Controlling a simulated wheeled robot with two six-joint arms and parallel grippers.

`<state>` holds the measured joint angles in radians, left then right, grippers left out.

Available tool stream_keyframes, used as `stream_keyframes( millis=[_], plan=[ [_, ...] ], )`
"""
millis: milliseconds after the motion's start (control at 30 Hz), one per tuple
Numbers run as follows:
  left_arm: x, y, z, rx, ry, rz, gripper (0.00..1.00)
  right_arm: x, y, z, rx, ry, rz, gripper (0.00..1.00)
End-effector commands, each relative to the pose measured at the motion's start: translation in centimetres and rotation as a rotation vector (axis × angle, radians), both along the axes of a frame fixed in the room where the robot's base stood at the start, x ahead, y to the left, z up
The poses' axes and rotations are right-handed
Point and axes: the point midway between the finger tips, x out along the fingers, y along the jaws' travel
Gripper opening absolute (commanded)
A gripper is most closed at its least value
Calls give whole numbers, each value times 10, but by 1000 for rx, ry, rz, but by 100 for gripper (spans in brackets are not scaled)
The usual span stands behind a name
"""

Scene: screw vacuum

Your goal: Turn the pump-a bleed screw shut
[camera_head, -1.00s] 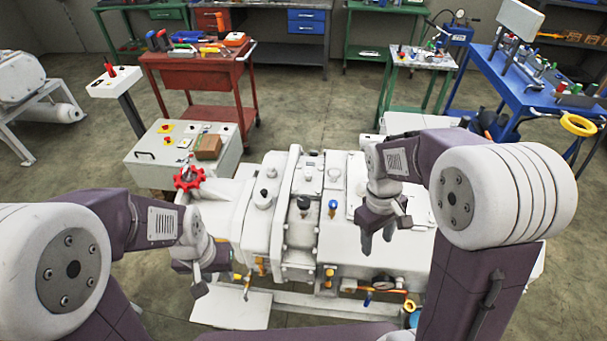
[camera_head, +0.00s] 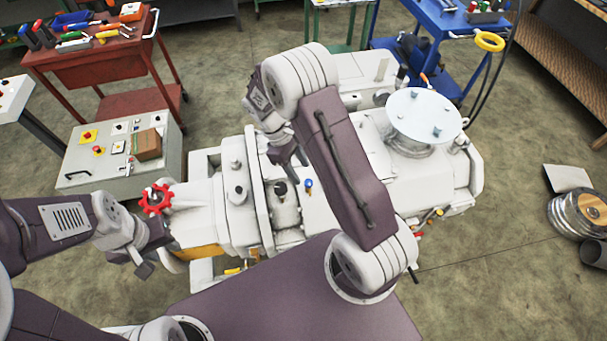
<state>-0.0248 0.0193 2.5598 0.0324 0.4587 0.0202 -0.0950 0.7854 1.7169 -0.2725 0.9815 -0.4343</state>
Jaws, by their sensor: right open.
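The pale pump set (camera_head: 236,215) lies below me. On its middle part stand a black-topped knob (camera_head: 280,188) and a small blue-capped fitting (camera_head: 308,184). A red handwheel (camera_head: 156,198) is at its left end. I cannot tell which fitting is the pump-a bleed screw. My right gripper (camera_head: 291,157) is open and points down, just above and behind the black knob in the picture, apparently apart from it. My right forearm hides part of the pump. My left gripper (camera_head: 144,268) is in front of the handwheel; its jaw state is unclear.
A control box (camera_head: 95,165) with a brown block stands left, near a red tool cart (camera_head: 100,70). A blue bench (camera_head: 430,25) is behind. A round pale plate (camera_head: 424,114) sits on the pump's right part. Metal reels (camera_head: 580,212) lie on open floor at right.

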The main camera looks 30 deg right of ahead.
Motion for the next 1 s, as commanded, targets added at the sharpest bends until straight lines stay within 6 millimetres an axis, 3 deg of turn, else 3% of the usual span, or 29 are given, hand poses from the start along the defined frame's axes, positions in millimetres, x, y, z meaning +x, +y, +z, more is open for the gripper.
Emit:
stream_keyframes(
  millis=[233, 533, 567, 733, 1000],
  plan=[
    [0, 0, 8, 0, 0, 0, 37, -12, -11, -35, -1, 2, 0, 50],
    [0, 0, 8, 0, 0, 0, 37, -13, -12, -41, 0, 0, -1, 50],
    [0, 0, 8, 0, 0, 0, 37, -13, -12, -41, 0, 0, -1, 47],
    [0, 0, 8, 0, 0, 0, 37, -13, -12, -41, -1, -1, 0, 0],
    [0, 0, 8, 0, 0, 0, 37, -13, -13, -40, -1, 1, -18, 0]
  ],
)
